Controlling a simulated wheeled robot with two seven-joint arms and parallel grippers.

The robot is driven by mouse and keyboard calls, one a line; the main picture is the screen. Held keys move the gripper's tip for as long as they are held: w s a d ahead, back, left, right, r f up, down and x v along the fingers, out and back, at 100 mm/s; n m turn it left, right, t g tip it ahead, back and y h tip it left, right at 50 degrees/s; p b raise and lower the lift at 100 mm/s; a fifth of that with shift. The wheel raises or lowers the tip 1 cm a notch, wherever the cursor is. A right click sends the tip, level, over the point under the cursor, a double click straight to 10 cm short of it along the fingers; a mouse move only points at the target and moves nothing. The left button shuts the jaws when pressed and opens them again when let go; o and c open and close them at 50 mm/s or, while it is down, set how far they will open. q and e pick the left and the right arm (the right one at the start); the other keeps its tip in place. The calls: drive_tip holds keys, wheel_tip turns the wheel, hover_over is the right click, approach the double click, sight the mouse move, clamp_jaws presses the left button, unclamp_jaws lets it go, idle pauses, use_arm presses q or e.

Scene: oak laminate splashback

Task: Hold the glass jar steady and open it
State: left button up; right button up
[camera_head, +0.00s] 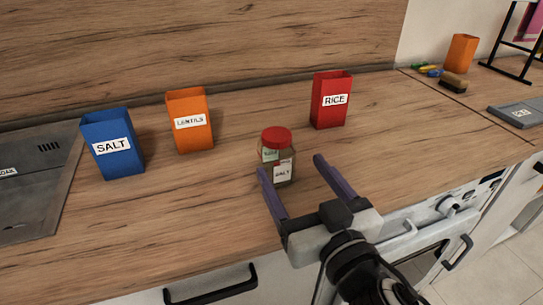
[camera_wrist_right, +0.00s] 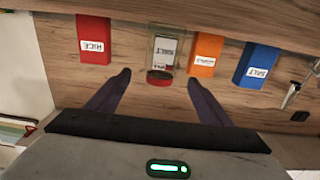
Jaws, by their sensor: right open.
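The fingers do not appear to touch the jar. My left gripper is in neither view.
Behind the jar stand a blue SALT box (camera_head: 112,160), an orange LENTILS box (camera_head: 190,138) and a red RICE box (camera_head: 329,115). A grey metal panel (camera_head: 35,190) lies at the left. An orange container (camera_head: 461,52) and a sponge (camera_head: 453,81) sit at the far right. The counter's front left is clear.

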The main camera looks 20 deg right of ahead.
sight(283, 156)
drive_tip(key=shift+w+f+b, duration=0.15)
drive_tip(key=shift+w+b, duration=0.15)
drive_tip(key=shift+b, duration=0.15)
drive_tip(key=shift+w, duration=0.35)
drive_tip(key=shift+w+a+r+p, duration=0.1)
drive_tip(key=shift+w+p, duration=0.05)
drive_tip(key=shift+w, duration=0.45)
drive_tip(key=shift+w+a+r+p, duration=0.1)
drive_tip(key=shift+w+p, duration=0.05)
drive_tip(key=shift+w, duration=0.4)
drive_tip(key=w, duration=0.4)
drive_tip(key=shift+w+p, duration=0.25)
drive_tip(key=shift+p, duration=0.15)
drive_tip(key=shift+w, duration=0.3)
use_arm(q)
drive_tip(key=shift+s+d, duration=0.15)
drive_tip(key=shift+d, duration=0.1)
use_arm(e)
drive_tip(key=shift+f, duration=0.1)
drive_tip(key=shift+c, duration=0.3)
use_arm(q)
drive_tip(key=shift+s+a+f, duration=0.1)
use_arm(e)
drive_tip(key=c, duration=1.2)
drive_tip(key=shift+o, duration=0.2)
